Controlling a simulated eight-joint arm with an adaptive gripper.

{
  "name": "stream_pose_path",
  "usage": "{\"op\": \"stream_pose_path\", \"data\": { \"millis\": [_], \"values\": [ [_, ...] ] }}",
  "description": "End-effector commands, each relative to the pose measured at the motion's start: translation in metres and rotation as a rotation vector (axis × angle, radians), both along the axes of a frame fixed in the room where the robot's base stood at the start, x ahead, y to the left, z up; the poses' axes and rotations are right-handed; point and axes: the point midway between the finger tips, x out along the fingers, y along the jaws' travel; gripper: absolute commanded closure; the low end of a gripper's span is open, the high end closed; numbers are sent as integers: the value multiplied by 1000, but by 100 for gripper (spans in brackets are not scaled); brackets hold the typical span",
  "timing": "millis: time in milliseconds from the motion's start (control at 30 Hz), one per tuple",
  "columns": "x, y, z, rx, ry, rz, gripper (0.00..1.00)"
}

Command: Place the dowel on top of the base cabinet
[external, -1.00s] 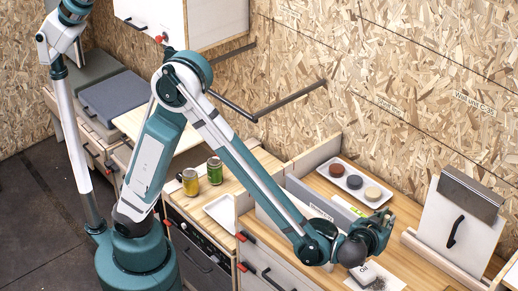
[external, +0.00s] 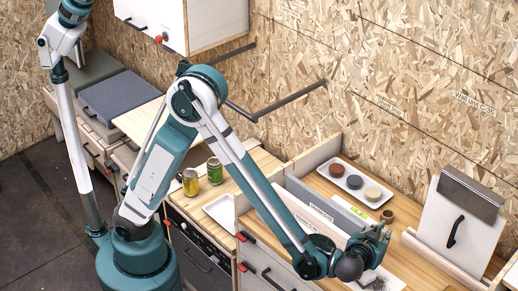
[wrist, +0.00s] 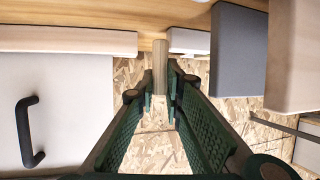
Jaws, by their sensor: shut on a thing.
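The dowel (wrist: 160,66) is a pale wooden rod in the wrist view. It sits between the fingertips of my gripper (wrist: 160,82), which is shut on it. Its far end points toward the wooden top (wrist: 100,12) of the base cabinet; whether it touches is unclear. In the external view my gripper (external: 382,234) is low over the right part of the wooden cabinet top (external: 415,270).
A white panel with a black handle (external: 453,232) stands in a wooden rail at right; its handle (wrist: 27,132) shows in the wrist view. A white tray (external: 355,183) with several round pieces lies behind my gripper. Upright boards (external: 318,208) stand to its left.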

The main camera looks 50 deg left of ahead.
Motion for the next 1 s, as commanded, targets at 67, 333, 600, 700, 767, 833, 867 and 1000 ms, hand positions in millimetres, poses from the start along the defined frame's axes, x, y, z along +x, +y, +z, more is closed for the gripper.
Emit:
{"op": "stream_pose_path", "data": {
  "millis": [67,333,600,700,767,833,867,1000],
  "values": [
    [0,0,0,0,0,0,95],
    [0,0,-13,0,0,0,95],
    [0,0,-37,0,0,0,95],
    [0,0,-38,0,0,0,95],
    [0,0,-37,0,0,0,95],
    [0,0,-37,0,0,0,95],
    [0,0,-37,0,0,0,95],
    [0,0,-39,0,0,0,95]
  ]
}}
